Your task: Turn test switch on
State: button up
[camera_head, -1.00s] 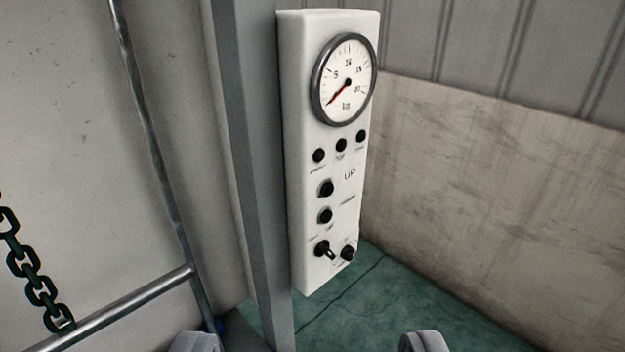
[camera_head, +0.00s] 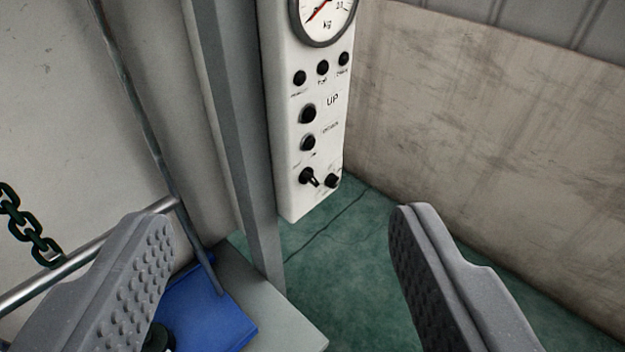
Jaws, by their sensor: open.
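A white control panel (camera_head: 303,150) is fixed to a grey post, with a gauge (camera_head: 324,14) cut off at the top of the view. Below the gauge are a row of black buttons, two larger black buttons by the word "UP", and two small dark controls at the bottom. The bottom left control (camera_head: 308,177) looks like a lever switch, and the bottom right one (camera_head: 332,181) is a dark knob. I cannot read which is the test switch. My gripper (camera_head: 285,222) is open and empty, its fingers apart in front of and below the panel, not touching it.
The grey post (camera_head: 238,130) stands along the panel's left side. A dark chain (camera_head: 28,225) and a metal rail (camera_head: 90,250) are at the left. A blue object (camera_head: 208,310) lies low by a grey base plate (camera_head: 285,325). A wall (camera_head: 480,130) closes the right. Green floor shows between.

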jog(key=w+a+f+g+y, duration=0.25)
jog(key=w+f+y, duration=0.5)
jog(key=w, duration=0.45)
jog(key=m+y, duration=0.3)
jog(key=y, duration=0.2)
send_near(317, 181)
jog(key=b+x, duration=0.1)
jog(key=x, duration=0.8)
jog(key=shift+w+a+b, duration=0.15)
jog(key=shift+b, duration=0.15)
jog(key=shift+c, duration=0.3)
jog(key=c, duration=0.9)
